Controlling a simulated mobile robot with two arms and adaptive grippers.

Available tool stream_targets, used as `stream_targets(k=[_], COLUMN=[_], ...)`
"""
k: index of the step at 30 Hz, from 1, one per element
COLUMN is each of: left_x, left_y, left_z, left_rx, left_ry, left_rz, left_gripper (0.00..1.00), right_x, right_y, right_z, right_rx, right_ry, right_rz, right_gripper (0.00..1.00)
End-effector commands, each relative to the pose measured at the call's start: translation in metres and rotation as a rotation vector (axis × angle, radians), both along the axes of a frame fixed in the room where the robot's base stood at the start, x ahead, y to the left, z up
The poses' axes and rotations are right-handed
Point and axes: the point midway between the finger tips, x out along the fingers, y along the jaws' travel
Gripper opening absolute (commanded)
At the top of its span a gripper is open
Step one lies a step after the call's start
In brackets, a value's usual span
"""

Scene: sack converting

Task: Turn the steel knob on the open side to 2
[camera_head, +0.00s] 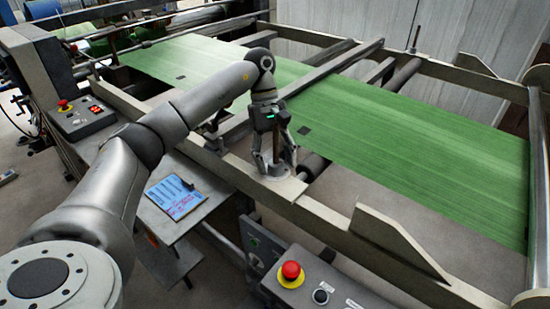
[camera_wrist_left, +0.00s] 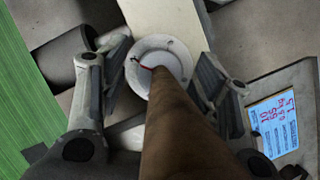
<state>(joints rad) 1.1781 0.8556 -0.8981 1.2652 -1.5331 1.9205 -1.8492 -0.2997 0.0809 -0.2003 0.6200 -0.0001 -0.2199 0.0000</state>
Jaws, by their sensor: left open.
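My left gripper (camera_head: 275,168) is open and points down over the near rail of the machine. Its fingers stand on either side of a brown upright post (camera_head: 276,148), with a gap visible on each side in the left wrist view. The post (camera_wrist_left: 178,125) rises toward the wrist camera from a pale round disc (camera_wrist_left: 157,57) with a red mark and small holes. I cannot tell whether this post and disc are the steel knob, and no number is legible on the disc. A small dark knob (camera_head: 320,297) sits on the front control panel. My right gripper is not in view.
A green sheet (camera_head: 400,135) runs across the machine behind the rail (camera_head: 330,212). A red emergency button (camera_head: 291,271) stands on the front panel. A blue written sheet (camera_head: 173,197) lies on a side table. Another post (camera_head: 415,38) stands at the far rail.

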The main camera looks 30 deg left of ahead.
Motion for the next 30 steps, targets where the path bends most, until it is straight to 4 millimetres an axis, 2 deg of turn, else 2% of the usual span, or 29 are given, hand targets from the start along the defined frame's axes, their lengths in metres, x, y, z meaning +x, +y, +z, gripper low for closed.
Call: stream_targets(k=[8,11,16,30], left_x=[0.001,0.004,0.012,0.022], left_y=[0.002,0.006,0.016,0.034], left_z=[0.005,0.017,0.05,0.097], left_rx=[-0.001,-0.001,-0.002,0.001], left_ry=[0.001,-0.003,-0.004,-0.001], left_rz=[0.0,0.0,0.002,0.0], left_gripper=[0.57,0.57,0.57,0.57], right_x=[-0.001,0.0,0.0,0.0], right_y=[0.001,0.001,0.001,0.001], right_z=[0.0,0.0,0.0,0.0], right_rx=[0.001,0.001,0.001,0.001], right_ry=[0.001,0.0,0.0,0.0], right_rz=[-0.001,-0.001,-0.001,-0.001], right_gripper=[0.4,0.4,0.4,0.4])
